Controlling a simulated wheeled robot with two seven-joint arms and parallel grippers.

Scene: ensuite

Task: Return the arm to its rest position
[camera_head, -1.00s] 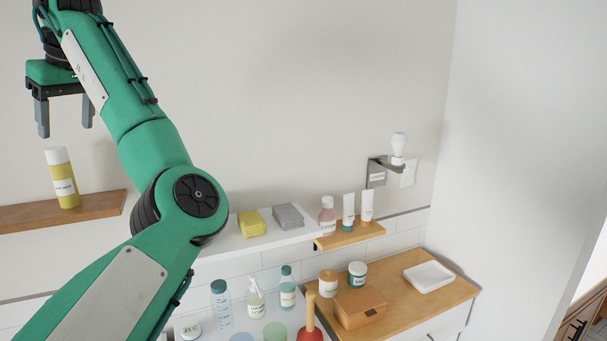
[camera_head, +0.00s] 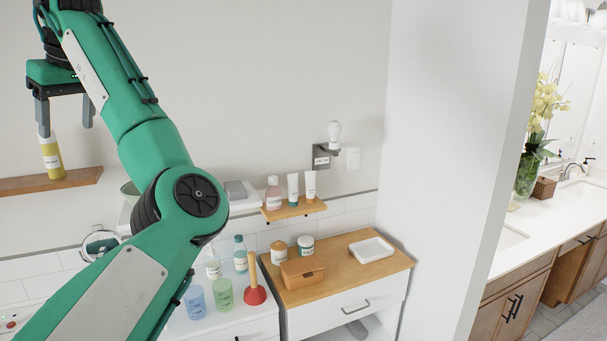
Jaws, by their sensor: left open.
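My left arm (camera_head: 155,150) is green and bent, raised across the left of the head view. My left gripper (camera_head: 66,132) hangs fingers-down at the upper left, open. A yellow bottle with a white cap (camera_head: 51,160) stands upright on a wooden wall shelf (camera_head: 85,178). One finger overlaps the bottle's cap in the picture; I cannot tell whether they touch. My right gripper does not show.
Below are a small shelf with tubes and a bottle (camera_head: 295,209), a wooden cabinet top (camera_head: 345,266) with a box (camera_head: 303,273) and tray (camera_head: 371,249), and a red plunger (camera_head: 254,294). A bulb holder (camera_head: 321,156) juts from the wall. A partition (camera_head: 455,150) stands right.

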